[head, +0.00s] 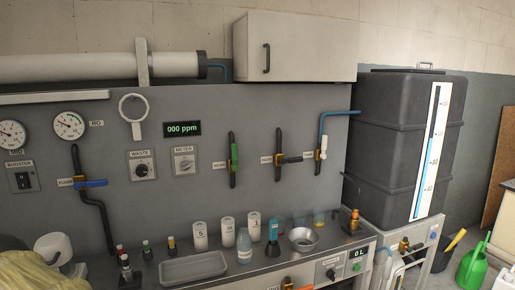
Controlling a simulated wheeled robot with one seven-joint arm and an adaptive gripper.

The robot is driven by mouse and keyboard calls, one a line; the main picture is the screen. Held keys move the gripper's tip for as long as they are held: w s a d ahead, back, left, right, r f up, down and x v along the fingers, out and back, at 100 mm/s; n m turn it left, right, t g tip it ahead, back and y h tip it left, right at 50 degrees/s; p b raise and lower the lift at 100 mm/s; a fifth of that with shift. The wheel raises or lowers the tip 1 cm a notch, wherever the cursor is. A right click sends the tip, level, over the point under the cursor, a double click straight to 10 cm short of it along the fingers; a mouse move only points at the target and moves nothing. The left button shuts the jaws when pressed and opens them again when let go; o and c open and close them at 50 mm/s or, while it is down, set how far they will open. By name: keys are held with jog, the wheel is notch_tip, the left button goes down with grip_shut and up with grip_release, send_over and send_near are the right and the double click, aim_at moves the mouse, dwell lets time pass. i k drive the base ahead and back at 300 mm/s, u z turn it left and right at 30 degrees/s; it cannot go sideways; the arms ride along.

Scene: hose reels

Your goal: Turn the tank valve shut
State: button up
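Several pipe valves sit on the grey wall panel, and their small labels are too blurred to read surely. The rightmost valve has a white upright handle (322,147), and a blue tube (340,113) runs from it to the dark grey tank (400,140); it looks like the tank valve. Left of it is a valve with a black handle (291,160) lying level. Further left is a valve with a green handle (234,157) standing upright along its pipe. A blue handle (91,183) lies level at the far left. My gripper is not in view.
A steel bench (215,279) below the panel holds a tray (193,267), bottles, cups and a metal bowl (302,239). A white cabinet (300,47) hangs above the valves. A green watering can (473,267) stands at the right. Something yellowish (35,272) fills the lower left corner.

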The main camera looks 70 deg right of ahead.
aim_at(323, 156)
jog(key=z, duration=2.45)
jog(key=i, duration=1.1)
jog(key=z, duration=0.5)
